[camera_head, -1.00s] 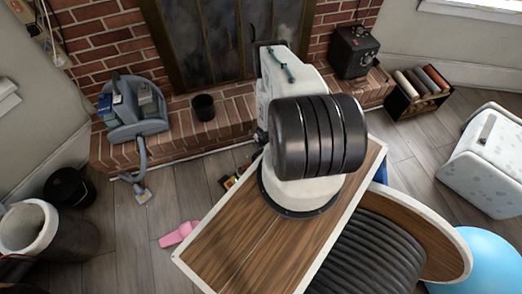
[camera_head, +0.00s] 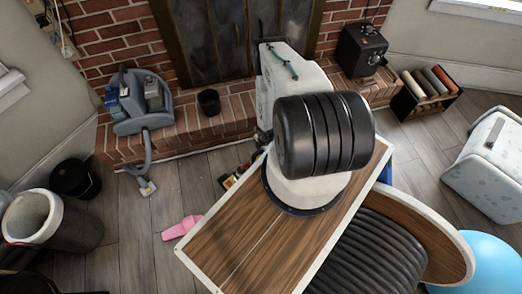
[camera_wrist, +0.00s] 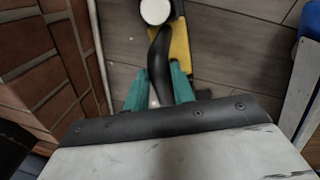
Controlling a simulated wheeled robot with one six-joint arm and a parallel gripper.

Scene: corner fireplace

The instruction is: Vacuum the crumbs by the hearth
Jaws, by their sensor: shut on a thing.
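In the wrist view my gripper (camera_wrist: 158,85) has its two teal fingers shut on the black handle of a yellow and black tool (camera_wrist: 181,42) with a white round part; it looks like a handheld vacuum. The tool is over or near the grey plank floor, beside the brick hearth. In the head view my arm hides the gripper, and only a bit of the yellow and black tool (camera_head: 230,181) shows. The brick hearth (camera_head: 185,138) runs along the fireplace. I cannot make out any crumbs.
A blue-grey machine (camera_head: 143,105) with a hose reaching the floor and a black cup (camera_head: 209,101) are at the hearth. A pink object (camera_head: 181,228) lies on the floor. A black bin (camera_head: 75,180) stands left; a dark box (camera_head: 361,50) and a rack (camera_head: 427,92) are right.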

